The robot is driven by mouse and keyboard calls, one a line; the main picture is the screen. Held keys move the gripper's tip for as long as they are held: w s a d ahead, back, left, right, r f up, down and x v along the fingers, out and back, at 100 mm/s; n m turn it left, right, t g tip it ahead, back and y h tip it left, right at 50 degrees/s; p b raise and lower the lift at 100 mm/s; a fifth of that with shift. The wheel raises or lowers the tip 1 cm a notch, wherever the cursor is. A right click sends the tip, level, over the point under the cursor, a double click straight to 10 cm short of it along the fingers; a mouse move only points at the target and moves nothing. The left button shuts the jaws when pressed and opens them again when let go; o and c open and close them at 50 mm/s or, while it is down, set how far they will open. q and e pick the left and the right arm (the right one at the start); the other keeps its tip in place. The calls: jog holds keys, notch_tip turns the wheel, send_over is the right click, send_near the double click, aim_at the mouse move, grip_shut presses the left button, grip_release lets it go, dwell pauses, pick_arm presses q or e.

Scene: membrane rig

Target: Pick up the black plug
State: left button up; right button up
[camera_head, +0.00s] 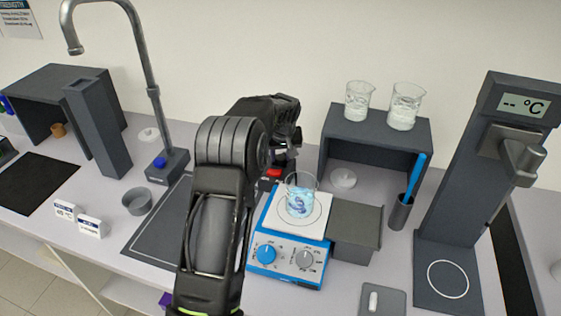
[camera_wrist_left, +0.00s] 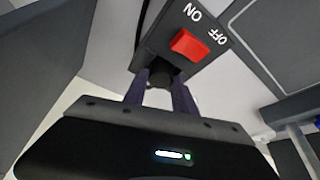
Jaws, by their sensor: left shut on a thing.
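The black plug (camera_wrist_left: 159,81) is a small dark round piece between the fingers of my left gripper (camera_wrist_left: 161,92) in the left wrist view. The gripper is shut on it. The plug is right against the near end of a dark switch box (camera_wrist_left: 205,62) with a red rocker switch (camera_wrist_left: 190,44) and ON and OFF lettering. I cannot tell whether plug and box are joined. In the head view my left arm hides the plug and fingertips; the red switch (camera_head: 273,172) shows beside the arm. My right gripper is not in view.
A blue and white stirrer (camera_head: 290,262) with a beaker (camera_head: 300,196) of blue liquid stands close right of my arm. A grey shelf (camera_head: 373,128) bears two beakers of white powder (camera_head: 404,107). A tall tap (camera_head: 150,95) and dark mat (camera_head: 150,245) are left.

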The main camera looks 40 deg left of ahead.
aim_at(281, 158)
pick_arm(q)
grip_shut()
jog(key=shift+w+r+b, duration=0.1)
jog(key=shift+r+b, duration=0.2)
jog(key=shift+r, duration=0.25)
notch_tip(281, 158, up, 9)
jog(key=b, duration=0.2)
jog(key=shift+f, duration=0.15)
dwell(0.4)
